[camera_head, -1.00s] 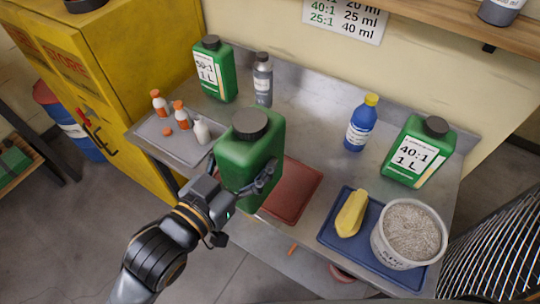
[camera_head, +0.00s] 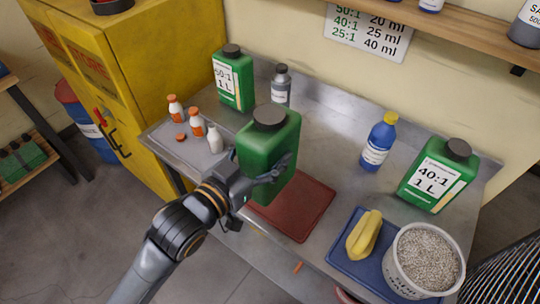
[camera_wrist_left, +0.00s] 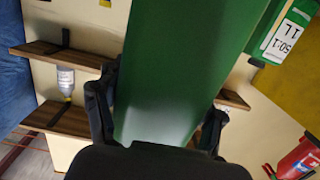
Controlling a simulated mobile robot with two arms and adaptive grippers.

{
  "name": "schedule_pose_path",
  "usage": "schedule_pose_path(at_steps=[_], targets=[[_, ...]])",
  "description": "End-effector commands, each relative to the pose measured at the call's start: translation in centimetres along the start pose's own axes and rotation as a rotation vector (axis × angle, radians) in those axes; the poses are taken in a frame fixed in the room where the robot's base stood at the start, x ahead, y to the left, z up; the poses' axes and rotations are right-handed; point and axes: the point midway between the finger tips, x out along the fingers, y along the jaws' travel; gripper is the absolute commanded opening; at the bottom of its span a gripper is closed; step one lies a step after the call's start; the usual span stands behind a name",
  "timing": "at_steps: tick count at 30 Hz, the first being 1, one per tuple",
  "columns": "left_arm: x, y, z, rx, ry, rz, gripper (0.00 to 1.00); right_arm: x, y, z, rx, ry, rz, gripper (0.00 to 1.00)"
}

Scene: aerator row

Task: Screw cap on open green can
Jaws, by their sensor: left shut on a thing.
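My left gripper (camera_head: 270,175) is shut on a green can (camera_head: 262,150), with its fingers around the can's lower sides. The can is upright, no label faces the head camera, and a dark cap (camera_head: 270,117) sits on its top. I cannot tell how tight the cap is. The can overlaps the red-brown mat (camera_head: 305,215); I cannot tell whether it touches it. In the left wrist view the can (camera_wrist_left: 175,70) fills the middle between the fingers. Two other green cans, labelled 50:1 (camera_head: 232,80) and 40:1 (camera_head: 436,178), have dark caps. My right gripper is not in view.
A tray (camera_head: 170,145) at left holds small bottles and a loose orange cap (camera_head: 181,137). A grey bottle (camera_head: 281,85) and a blue bottle (camera_head: 378,145) stand at the back.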

Motion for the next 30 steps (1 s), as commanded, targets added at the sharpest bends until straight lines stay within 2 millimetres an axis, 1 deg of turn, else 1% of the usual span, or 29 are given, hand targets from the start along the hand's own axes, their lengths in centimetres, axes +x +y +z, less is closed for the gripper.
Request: schedule_pose_path(at_steps=[1, 4, 6, 12, 18, 27, 30], targets=[[1.0, -0.7, -0.4, 0.003, 0.009, -0.002, 0.00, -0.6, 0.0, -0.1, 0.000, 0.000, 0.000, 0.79], [2.9, -1.7, 0.3, 0.002, 0.010, -0.001, 0.00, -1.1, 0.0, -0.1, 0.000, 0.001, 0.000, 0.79], [4.0, -2.2, 1.7, 0.000, 0.007, 0.000, 0.00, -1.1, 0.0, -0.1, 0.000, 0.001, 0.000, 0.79], [6.3, -3.3, 4.2, 0.000, 0.010, 0.000, 0.00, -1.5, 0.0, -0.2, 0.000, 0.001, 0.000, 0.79], [7.3, -3.8, 5.3, 0.000, 0.013, 0.001, 0.00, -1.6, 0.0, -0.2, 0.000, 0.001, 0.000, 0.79], [7.3, -3.8, 5.3, 0.000, 0.013, 0.002, 0.00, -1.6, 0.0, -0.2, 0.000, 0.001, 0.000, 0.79], [7.8, -4.0, 5.8, 0.001, 0.012, 0.001, 0.00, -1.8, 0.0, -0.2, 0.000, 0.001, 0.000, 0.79]])
